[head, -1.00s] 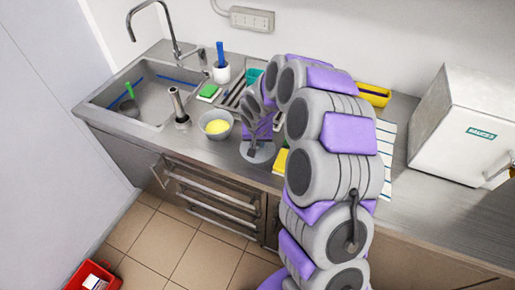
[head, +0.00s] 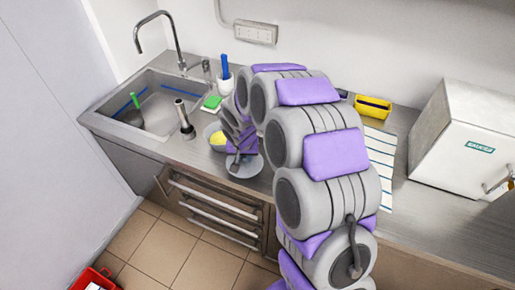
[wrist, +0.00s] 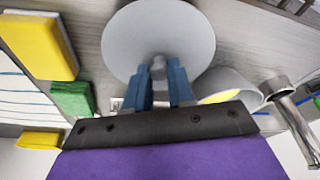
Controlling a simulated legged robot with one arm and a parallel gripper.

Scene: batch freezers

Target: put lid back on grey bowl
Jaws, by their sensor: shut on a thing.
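The grey bowl (head: 211,132) with yellow contents stands on the counter right of the sink in the head view, partly hidden by my arm. It also shows in the wrist view (wrist: 240,82), with its yellow contents partly visible. My gripper (wrist: 159,78) is shut on the knob of the round grey lid (wrist: 158,35), between two blue fingers. In the head view the lid (head: 245,167) is held just right of and in front of the bowl. The lid looks apart from the bowl, but its exact height is hard to tell.
An upright metal and dark cylinder (head: 184,119) stands left of the bowl, near the sink (head: 150,104). A yellow block (wrist: 37,45) and a green sponge (wrist: 72,98) show in the wrist view. A white box (head: 465,140) stands at right.

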